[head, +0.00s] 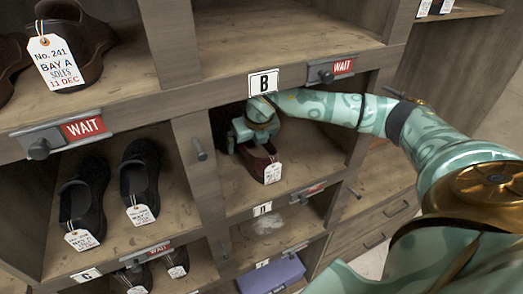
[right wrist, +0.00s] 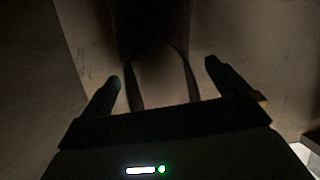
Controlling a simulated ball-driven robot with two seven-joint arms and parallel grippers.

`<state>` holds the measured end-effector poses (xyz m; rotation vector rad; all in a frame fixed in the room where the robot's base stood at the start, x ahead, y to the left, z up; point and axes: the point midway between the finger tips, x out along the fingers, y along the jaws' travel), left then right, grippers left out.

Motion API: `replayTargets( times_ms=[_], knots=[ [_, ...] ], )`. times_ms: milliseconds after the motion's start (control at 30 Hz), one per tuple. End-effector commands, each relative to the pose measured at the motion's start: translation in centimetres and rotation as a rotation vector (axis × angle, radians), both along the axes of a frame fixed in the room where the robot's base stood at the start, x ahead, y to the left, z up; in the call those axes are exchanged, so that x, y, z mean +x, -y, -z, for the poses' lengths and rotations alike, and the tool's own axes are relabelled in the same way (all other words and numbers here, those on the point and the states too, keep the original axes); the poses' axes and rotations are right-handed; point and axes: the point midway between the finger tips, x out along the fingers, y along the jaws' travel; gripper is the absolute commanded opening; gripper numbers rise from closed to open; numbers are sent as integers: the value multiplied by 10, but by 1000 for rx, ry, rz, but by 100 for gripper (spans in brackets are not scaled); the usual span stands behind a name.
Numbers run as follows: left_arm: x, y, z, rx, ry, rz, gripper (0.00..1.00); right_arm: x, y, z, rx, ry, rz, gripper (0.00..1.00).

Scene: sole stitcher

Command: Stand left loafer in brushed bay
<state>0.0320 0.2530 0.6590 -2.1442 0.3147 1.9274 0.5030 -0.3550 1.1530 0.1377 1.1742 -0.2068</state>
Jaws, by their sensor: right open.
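A brown-red shoe (head: 257,168), likely the loafer, rests on the floor of bay B, with a white tag (head: 272,173) hanging at its front. My right gripper (head: 252,137) reaches into bay B from the right and is just above and behind the shoe, hiding part of it. In the right wrist view the gripper (right wrist: 163,82) has its two dark fingers apart. A dim dark-edged shape, perhaps the shoe's opening, lies between them; I cannot tell whether they touch it. My left gripper is not in view.
The B plate (head: 263,82) and a red WAIT slide (head: 331,70) sit on the rail above the bay. Upright dividers close in its sides. Black shoes (head: 84,198) stand in the lower left bay, brown shoes (head: 75,45) upper left. A purple case (head: 270,274) lies low.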

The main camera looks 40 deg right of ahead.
Motion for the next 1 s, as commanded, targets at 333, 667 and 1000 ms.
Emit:
replayTargets(
  times_ms=[333, 667, 1000],
  knots=[
    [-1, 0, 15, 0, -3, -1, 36, -75, -17, 2, -1, 0, 0, 100],
    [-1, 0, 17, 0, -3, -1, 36, -92, -22, 0, 1, 1, 2, 100],
    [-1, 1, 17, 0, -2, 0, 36, -91, -22, 0, 1, 1, 2, 100]
  ],
)
